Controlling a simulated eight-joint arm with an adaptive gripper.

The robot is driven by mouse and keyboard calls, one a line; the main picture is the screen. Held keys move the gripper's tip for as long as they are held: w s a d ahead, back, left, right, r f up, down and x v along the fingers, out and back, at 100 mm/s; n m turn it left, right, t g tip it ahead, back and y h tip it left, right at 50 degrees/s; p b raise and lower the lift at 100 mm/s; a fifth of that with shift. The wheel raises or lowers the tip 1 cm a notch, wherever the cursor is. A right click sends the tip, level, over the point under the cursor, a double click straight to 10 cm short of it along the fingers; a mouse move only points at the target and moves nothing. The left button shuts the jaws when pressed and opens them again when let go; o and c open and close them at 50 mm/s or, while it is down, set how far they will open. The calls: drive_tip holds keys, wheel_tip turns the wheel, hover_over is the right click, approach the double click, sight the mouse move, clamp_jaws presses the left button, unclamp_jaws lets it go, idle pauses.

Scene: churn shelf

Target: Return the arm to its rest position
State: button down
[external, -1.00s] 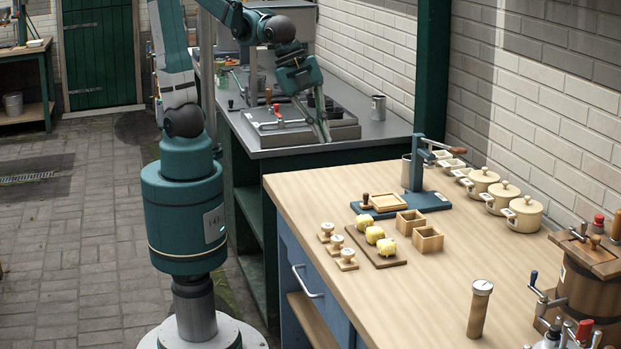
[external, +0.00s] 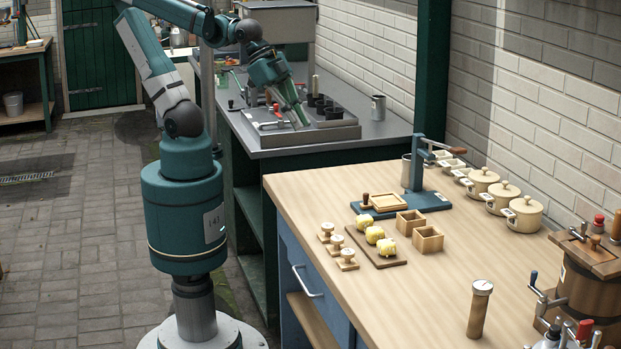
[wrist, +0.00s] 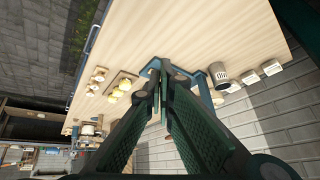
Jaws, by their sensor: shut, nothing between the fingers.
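My gripper (external: 302,119) hangs over the grey bench at the back in the external view, pointing down and to the right. In the wrist view my gripper (wrist: 158,64) has its two long green fingers drawn together at the tips, with nothing between them. My arm rises from the base, bends high at the upper left and reaches over the bench. How far the fingertips are above the grey tray (external: 335,131) is hard to tell.
The wooden table (external: 430,285) in front carries a blue press (external: 415,180), yellow lumps on a board (external: 393,261), lidded pots (external: 503,196) and a wooden churn (external: 590,280).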

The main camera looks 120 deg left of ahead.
drive_tip(key=shift+s+a+f+n+t, duration=0.1)
drive_tip(key=shift+s+a+f+n, duration=0.2)
drive_tip(key=shift+s, duration=0.2)
drive_tip(key=shift+s+a+f+n+t, duration=0.1)
drive_tip(key=shift+s+a+n, duration=0.15)
drive_tip(key=shift+s+n, duration=0.15)
drive_tip(key=shift+s+a+f+n+t, duration=0.1)
drive_tip(key=shift+s+a+f+n, duration=0.15)
drive_tip(key=shift+s, duration=0.3)
drive_tip(key=c, duration=3.1)
unclamp_jaws()
drive_tip(key=shift+c, duration=0.2)
